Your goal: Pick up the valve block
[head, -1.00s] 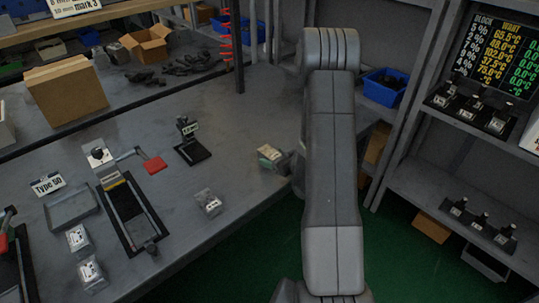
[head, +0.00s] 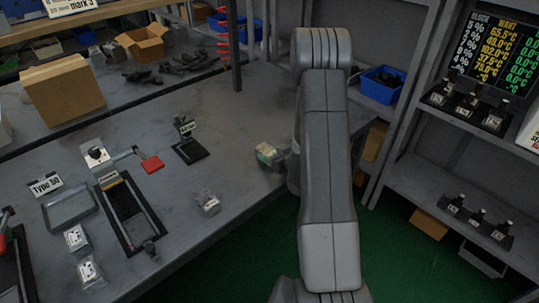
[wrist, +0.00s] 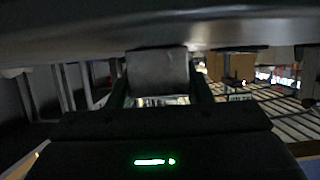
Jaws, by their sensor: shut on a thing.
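In the wrist view a grey valve block (wrist: 158,72) with a pale, printed lower edge sits between the two dark fingers of my gripper (wrist: 160,88), which is shut on it. In the head view my grey arm hides the gripper and the held block. Other small grey blocks with pale printed faces are on the bench: one near the front edge (head: 208,202), and two at lower left (head: 77,238) (head: 89,271). A grey block with a tan and green top (head: 268,155) shows just left of my arm; I cannot tell whether it touches the gripper.
A clamp fixture (head: 130,212) with a red-handled lever (head: 152,164) and a small dark stand (head: 188,143) stand on the bench. A cardboard box (head: 66,92) is at the back left. A shelf rack (head: 455,200) with valves and a display board (head: 497,55) is at right.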

